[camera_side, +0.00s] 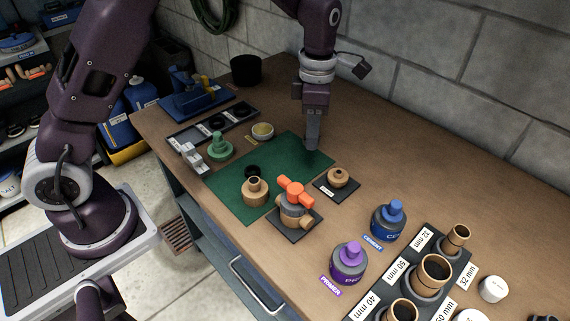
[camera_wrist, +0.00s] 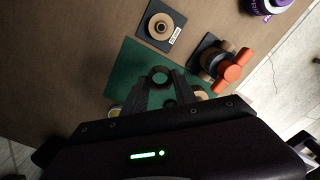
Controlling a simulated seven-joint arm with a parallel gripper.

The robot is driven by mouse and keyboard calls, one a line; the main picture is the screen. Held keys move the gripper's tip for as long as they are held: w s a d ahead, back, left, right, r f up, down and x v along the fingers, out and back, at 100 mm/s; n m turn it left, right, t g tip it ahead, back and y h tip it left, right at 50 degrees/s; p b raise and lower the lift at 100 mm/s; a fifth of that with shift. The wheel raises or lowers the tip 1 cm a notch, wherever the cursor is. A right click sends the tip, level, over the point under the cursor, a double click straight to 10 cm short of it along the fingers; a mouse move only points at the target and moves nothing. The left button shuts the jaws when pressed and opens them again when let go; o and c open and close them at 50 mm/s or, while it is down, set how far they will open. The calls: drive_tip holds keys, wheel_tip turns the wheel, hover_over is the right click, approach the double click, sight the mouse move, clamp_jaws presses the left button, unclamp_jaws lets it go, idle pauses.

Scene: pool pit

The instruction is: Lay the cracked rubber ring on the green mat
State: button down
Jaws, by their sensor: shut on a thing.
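The green mat (camera_side: 283,151) lies on the wooden bench; it also shows in the wrist view (camera_wrist: 124,72). My gripper (camera_side: 312,146) points down over the mat's far right part. In the wrist view, its fingers (camera_wrist: 160,82) are shut on a small black ring (camera_wrist: 160,70), with green showing through its hole. I take this as the rubber ring; no crack can be made out. Its height above the mat is hard to tell. Another black ring-like piece (camera_side: 252,171) sits on the mat, behind a wooden-coloured valve part (camera_side: 255,192).
An orange-handled valve (camera_side: 294,198) stands on a dark plate at the mat's near edge. A tan ring-shaped part (camera_side: 338,178) sits on a plate right of the mat. A tray (camera_side: 196,133) with black rings, a green part (camera_side: 219,146) and a bowl (camera_side: 263,131) are to the left.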

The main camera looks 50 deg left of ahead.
sight(293, 173)
drive_tip(key=a+f+n, duration=0.1)
drive_tip(key=f, duration=0.2)
drive_tip(key=s+a+f+n, duration=0.1)
drive_tip(key=f, duration=0.3)
drive_tip(key=s+a+f+n, duration=0.1)
drive_tip(key=f, duration=0.3)
drive_tip(key=shift+a+n, duration=0.2)
drive_tip(key=shift+n, duration=0.1)
drive_tip(key=c, duration=1)
unclamp_jaws()
